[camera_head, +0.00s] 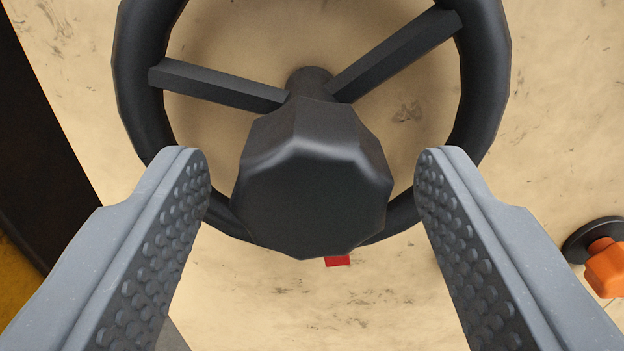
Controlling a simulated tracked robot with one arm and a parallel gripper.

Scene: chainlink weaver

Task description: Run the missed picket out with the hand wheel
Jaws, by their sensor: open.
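The hand wheel (484,90) is a black rim with spokes, seen face-on in front of a worn cream panel. A black faceted knob (312,190) stands out toward me from the wheel's lower part. My gripper (312,165) is open, with one grey studded finger on each side of the knob. There is a visible gap between the knob and each finger in the picture. I cannot tell how deep the fingers reach along the knob. The wheel's lower rim is partly hidden by the knob and fingers. No picket is in view.
A small red mark (337,261) shows on the cream panel (300,310) just below the knob. An orange knob on a black base (604,265) sits at the right edge. A dark strip (35,150) runs down the left side, with a yellow patch at the lower left.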

